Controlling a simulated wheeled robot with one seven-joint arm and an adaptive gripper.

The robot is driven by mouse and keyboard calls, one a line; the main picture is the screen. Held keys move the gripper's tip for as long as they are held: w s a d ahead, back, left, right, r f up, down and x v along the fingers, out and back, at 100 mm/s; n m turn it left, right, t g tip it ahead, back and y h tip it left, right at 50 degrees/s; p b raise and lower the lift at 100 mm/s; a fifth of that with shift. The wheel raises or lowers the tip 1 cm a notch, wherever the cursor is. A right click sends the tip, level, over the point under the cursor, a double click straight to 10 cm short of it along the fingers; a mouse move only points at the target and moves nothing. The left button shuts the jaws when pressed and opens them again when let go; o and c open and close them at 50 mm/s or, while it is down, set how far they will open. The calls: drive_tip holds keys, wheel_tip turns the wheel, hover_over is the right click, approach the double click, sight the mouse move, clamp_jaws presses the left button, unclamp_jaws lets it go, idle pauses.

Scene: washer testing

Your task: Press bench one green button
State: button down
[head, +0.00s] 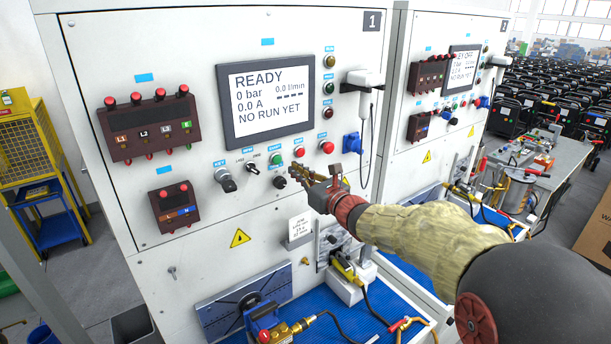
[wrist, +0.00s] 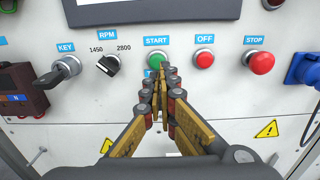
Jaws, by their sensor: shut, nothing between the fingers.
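Bench one (head: 180,40) is the white panel marked 1, at the left of the head view. Its green button (head: 276,160) sits left of two red buttons. In the wrist view the green button (wrist: 155,59) shows under the START label, its lower part covered by my fingertips. My gripper (head: 291,170) is shut and empty, pointing at the panel. In the wrist view its fingertips (wrist: 165,72) are just below and right of the button's centre. I cannot tell whether they touch it. The display (head: 266,93) reads READY and NO RUN YET.
The OFF button (wrist: 204,58) and the STOP button (wrist: 260,62) are to the right. The RPM knob (wrist: 109,65) and key switch (wrist: 60,72) are to the left. A blue-matted worktop (head: 290,318) with fittings lies below. A second bench (head: 420,90) stands to the right.

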sight(279, 160)
drive_tip(key=shift+p+x, duration=0.9)
drive_tip(key=shift+x, duration=2.2)
drive_tip(key=shift+s, duration=0.1)
